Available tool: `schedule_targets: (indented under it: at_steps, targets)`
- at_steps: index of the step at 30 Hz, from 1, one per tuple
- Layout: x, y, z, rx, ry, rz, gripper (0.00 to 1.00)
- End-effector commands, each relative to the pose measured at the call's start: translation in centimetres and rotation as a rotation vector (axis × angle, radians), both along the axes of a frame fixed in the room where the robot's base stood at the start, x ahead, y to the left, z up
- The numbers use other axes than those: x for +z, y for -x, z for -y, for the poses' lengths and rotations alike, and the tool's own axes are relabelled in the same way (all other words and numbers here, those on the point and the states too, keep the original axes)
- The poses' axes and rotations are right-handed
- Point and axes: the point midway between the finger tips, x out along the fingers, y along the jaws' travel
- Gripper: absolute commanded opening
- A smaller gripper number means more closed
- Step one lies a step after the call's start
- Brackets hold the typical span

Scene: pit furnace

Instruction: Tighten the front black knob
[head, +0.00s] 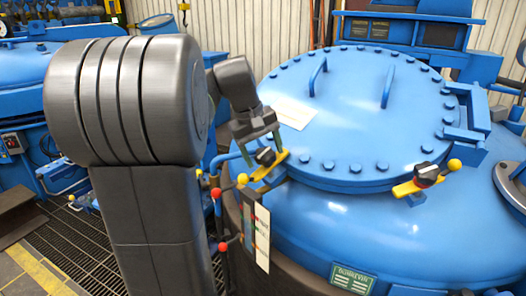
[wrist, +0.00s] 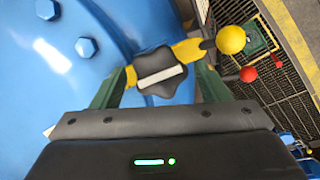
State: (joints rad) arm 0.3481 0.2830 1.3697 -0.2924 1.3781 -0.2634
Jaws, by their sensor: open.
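Two black knobs on yellow bars sit at the rim of the blue furnace lid (head: 345,115). One black knob (head: 265,156) is at the lid's left edge, under my gripper (head: 258,138). The other black knob (head: 428,173) is at the right front edge, apart from my arm. In the wrist view, a lobed black knob (wrist: 158,76) with a pale stripe on top lies between the green fingers of my gripper (wrist: 160,75). One finger is on each side, open, with gaps to the knob. The fingertips' depth relative to the knob is hard to tell.
A yellow ball (wrist: 231,39) ends the yellow bar beside the right finger. Red-balled levers (head: 217,192) and a hanging tag (head: 262,237) are just below the gripper. Lid bolts (wrist: 86,47) and two lid handles (head: 389,86) stand up. Grating (head: 85,255) lies at left.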

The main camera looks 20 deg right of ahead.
Motion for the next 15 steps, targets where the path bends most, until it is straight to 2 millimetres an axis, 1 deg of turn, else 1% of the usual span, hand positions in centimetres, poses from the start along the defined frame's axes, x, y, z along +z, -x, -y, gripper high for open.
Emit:
schedule_targets:
  at_steps: [5,8,11,15]
  targets:
    - [0.5,0.0,-0.1,0.0,0.001,0.001,0.69]
    - [1.6,-0.1,-0.5,0.002,0.001,0.003,0.69]
    - [3.6,-0.1,-1.1,0.001,0.002,0.005,0.69]
    - [6.7,-0.1,-2.2,0.002,0.001,0.004,0.69]
